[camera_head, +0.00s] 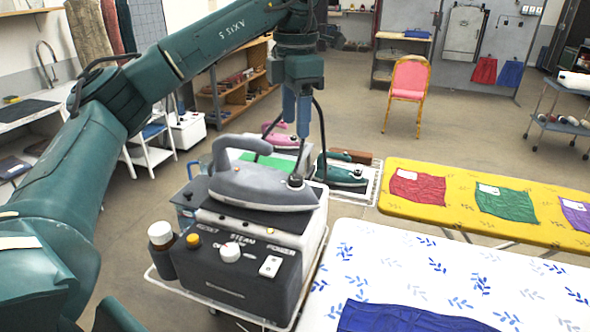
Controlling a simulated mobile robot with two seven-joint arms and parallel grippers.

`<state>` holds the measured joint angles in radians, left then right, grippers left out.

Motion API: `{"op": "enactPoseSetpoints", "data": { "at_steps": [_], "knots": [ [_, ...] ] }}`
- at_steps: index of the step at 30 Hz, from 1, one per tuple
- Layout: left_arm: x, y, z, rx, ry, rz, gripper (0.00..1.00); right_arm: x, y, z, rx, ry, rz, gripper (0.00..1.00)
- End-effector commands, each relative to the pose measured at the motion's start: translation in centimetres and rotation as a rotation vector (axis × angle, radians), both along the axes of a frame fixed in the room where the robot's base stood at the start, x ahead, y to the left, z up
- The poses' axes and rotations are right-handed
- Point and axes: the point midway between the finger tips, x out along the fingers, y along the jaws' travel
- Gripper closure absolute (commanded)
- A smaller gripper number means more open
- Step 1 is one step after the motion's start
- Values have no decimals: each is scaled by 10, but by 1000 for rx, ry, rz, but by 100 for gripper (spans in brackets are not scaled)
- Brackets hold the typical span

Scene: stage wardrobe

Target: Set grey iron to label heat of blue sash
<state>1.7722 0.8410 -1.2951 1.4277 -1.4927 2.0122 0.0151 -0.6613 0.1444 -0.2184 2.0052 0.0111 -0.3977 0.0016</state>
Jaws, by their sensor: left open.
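The grey iron (262,188) rests on top of a dark and white steam station (240,275) in the middle of the view. A small dark round knob (295,181) shows at its right end; its setting is too small to read. A blue cloth (400,318), likely the blue sash, lies on the white leaf-patterned board (400,262), cut off by the bottom edge. No label shows on its visible part. My right gripper is out of view.
The station's front has a yellow button (193,240), a white knob (230,252) and a white switch (270,266). A yellow board (400,212) at right bears red, green and purple cloths with white labels.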

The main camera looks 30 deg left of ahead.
Motion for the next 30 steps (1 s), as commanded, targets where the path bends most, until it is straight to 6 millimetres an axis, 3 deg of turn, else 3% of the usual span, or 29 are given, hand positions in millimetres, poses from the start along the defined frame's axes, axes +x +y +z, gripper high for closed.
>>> {"op": "enactPoseSetpoints", "data": {
  "at_steps": [1,6,13,21,30],
  "knots": [
    [-1,0,-15,-1,4,0,51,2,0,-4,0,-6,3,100],
    [-1,0,-53,-2,5,0,51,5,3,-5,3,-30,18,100],
    [-1,0,-93,-4,3,1,51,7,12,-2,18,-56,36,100],
    [0,0,-111,-3,-1,1,51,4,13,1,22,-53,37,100],
    [0,0,-112,-3,-1,1,53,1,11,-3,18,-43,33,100]
  ]
}}
